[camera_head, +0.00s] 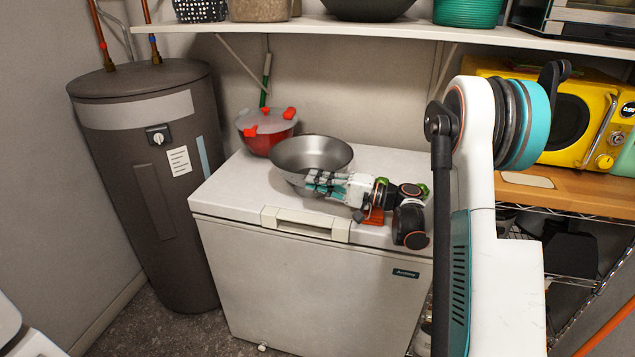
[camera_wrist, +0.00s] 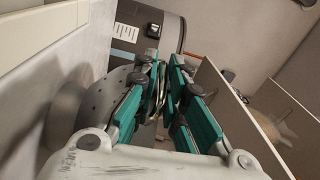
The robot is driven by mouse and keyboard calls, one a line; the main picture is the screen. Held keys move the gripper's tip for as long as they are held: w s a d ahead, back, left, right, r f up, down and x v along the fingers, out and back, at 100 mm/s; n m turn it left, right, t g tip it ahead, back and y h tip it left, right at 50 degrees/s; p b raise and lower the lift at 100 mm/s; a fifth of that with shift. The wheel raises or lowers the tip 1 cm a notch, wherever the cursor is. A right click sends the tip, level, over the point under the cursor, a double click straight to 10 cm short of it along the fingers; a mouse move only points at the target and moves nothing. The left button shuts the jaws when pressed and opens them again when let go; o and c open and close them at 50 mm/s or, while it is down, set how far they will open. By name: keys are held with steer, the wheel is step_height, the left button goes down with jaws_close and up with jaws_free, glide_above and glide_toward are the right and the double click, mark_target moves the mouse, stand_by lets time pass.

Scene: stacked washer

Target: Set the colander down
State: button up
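The colander (camera_head: 313,153) is a round metal bowl, close to level, at the middle of the chest freezer's white lid (camera_head: 232,190). Its underside is partly hidden, so I cannot tell whether it touches the lid. My gripper (camera_head: 318,183) is at its near side, low over the lid's front edge. In the wrist view, the perforated colander wall (camera_wrist: 97,103) is left of the fingers. My gripper's teal-padded fingers (camera_wrist: 163,75) close in on a thin metal handle or rim (camera_wrist: 157,92) of the colander.
A red pot with a clear lid (camera_head: 266,130) stands behind the colander at left. A green-handled tool (camera_head: 265,80) leans on the wall. A grey tank (camera_head: 150,190) stands left of the freezer. A shelf (camera_head: 400,30) runs above. A yellow microwave (camera_head: 570,115) is at right. The lid's left part is clear.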

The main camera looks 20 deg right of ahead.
steer(key=shift+o, duration=0.9)
steer(key=shift+r, duration=0.15)
steer(key=shift+s+d, duration=0.1)
steer(key=shift+d, duration=0.1)
steer(key=p+v, duration=0.3)
steer(key=v, duration=0.8)
steer(key=shift+s+d, duration=0.15)
steer(key=shift+d, duration=0.05)
